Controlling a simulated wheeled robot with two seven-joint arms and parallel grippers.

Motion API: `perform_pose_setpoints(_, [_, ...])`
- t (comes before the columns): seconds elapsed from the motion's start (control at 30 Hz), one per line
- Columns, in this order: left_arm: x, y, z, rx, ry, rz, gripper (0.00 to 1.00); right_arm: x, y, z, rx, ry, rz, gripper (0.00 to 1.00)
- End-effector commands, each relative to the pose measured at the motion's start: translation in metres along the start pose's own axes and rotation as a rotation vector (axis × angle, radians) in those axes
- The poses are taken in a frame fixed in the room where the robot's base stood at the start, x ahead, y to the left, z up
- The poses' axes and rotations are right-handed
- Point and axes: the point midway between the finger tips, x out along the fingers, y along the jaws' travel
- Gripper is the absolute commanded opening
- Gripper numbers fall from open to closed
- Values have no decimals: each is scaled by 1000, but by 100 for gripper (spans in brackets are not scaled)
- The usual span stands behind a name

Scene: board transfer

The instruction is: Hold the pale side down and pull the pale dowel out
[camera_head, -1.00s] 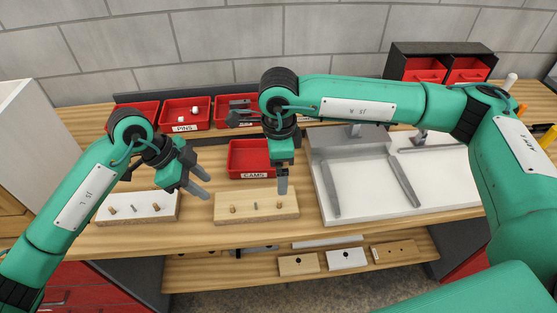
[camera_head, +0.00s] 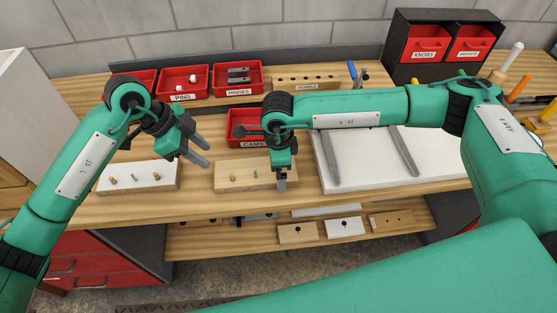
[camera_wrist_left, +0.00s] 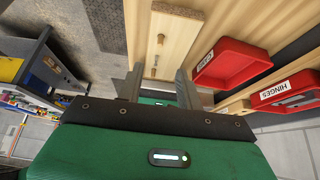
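A pale wood board (camera_head: 222,186) with dowels lies mid-table in the head view. Its left dowel (camera_head: 232,178) and a grey pin (camera_head: 256,174) stand up from it. My right gripper (camera_head: 281,184) points down over its right end and hides that end's dowel; the fingers show edge-on, so their gap is hidden. A white board (camera_head: 146,186) with two dowels and a grey pin lies to the left. My left gripper (camera_head: 206,154) is open and empty, above the gap between the boards. In the left wrist view, a dowelled board (camera_wrist_left: 175,42) lies beyond the open fingers (camera_wrist_left: 158,76).
The red CAMS bin (camera_head: 239,140) stands just behind the wood board. PINS (camera_head: 182,97) and HINGES (camera_head: 238,92) bins are further back. A white tray (camera_head: 350,185) lies to the right. Small blocks (camera_head: 298,233) sit on a lower shelf. The front table strip is clear.

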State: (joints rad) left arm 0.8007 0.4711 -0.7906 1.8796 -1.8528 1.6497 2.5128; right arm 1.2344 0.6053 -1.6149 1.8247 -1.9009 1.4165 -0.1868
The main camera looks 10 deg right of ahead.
Motion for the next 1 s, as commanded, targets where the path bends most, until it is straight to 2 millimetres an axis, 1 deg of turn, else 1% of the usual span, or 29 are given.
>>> perform_pose_setpoints(0.13, [0,0,0,0,0,0,36,0,0,0,0,0,0,100])
perform_pose_setpoints(0.17, [0,0,0,0,0,0,36,0,0,0,0,0,0,98])
perform_pose_setpoints(0.2, [0,0,0,0,0,0,36,0,0,0,0,0,0,90])
perform_pose_setpoints(0.27, [0,0,0,0,0,0,36,0,0,0,0,0,0,78])
perform_pose_setpoints(0.4, [0,0,0,0,0,0,36,0,0,0,0,0,0,51])
perform_pose_setpoints(0.43, [0,0,0,0,0,0,34,0,0,0,0,0,0,48])
perform_pose_setpoints(0.47, [0,0,0,1,0,0,28,0,0,0,0,0,0,48])
perform_pose_setpoints(0.5, [0,0,0,5,-2,2,27,0,0,0,0,0,0,48])
perform_pose_setpoints(0.67, [5,-3,-8,90,-33,33,27,0,0,0,0,0,0,48])
perform_pose_setpoints(0.83, [14,-10,-16,268,-105,103,27,0,0,0,0,0,0,48])
perform_pose_setpoints(1.0, [20,-15,-19,411,-166,168,27,0,0,0,0,0,0,48])
